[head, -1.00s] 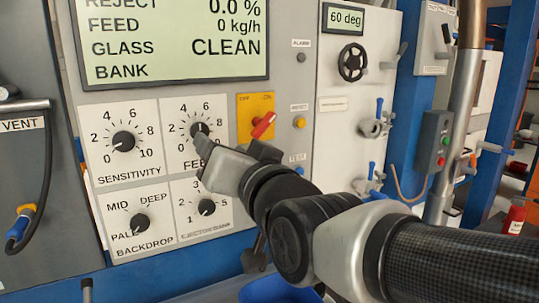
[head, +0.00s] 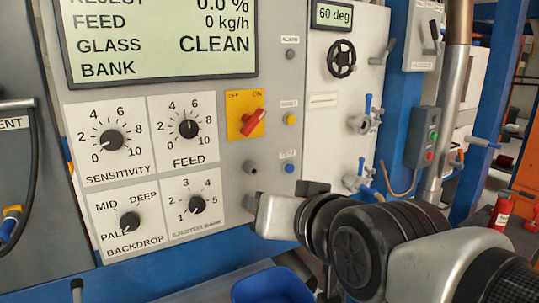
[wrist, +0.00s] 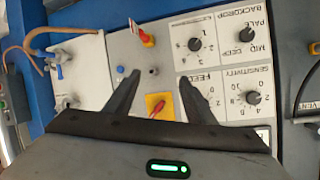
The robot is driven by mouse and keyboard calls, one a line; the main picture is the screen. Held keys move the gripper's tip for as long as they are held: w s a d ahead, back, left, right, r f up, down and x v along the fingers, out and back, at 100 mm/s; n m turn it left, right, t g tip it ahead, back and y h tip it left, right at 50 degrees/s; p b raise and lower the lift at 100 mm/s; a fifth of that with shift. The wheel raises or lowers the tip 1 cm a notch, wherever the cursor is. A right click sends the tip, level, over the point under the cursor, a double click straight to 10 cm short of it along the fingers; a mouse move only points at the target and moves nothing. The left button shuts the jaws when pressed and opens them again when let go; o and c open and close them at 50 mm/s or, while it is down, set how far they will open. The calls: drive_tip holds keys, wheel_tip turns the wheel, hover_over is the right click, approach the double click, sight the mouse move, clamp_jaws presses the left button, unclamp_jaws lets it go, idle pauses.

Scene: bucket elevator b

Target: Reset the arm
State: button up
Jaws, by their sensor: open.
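My gripper (wrist: 159,76) is open and empty, with both dark fingers apart in the wrist view. In the head view my gripper hand (head: 280,214) is in front of the panel, right of the ejector bank knob (head: 197,205) and below the yellow plate (head: 236,103) with its red switch (head: 253,122). The fingers are largely hidden or edge-on there. In the wrist view a small dark knob (wrist: 153,71) shows between the fingertips; I cannot tell how far it stands from them. The feed knob (head: 188,128) is clear of my gripper.
The panel also carries the sensitivity knob (head: 112,140), the backdrop knob (head: 129,222) and a display (head: 160,40). Valves (head: 362,123) and a green-red button box (head: 432,140) lie to the right. A blue bin (head: 272,287) sits below my arm.

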drive_tip(key=s+d+f+m+g+h, duration=0.1)
drive_tip(key=s+d+f+g+h, duration=0.2)
drive_tip(key=s+d+f+g, duration=0.25)
drive_tip(key=s+d+f+g+h, duration=0.2)
drive_tip(key=s+d+f, duration=0.35)
drive_tip(key=d, duration=0.35)
wheel_tip(320, 180, up, 20)
drive_tip(key=p, duration=2)
drive_tip(key=shift+w, duration=0.2)
drive_tip(key=shift+t, duration=0.25)
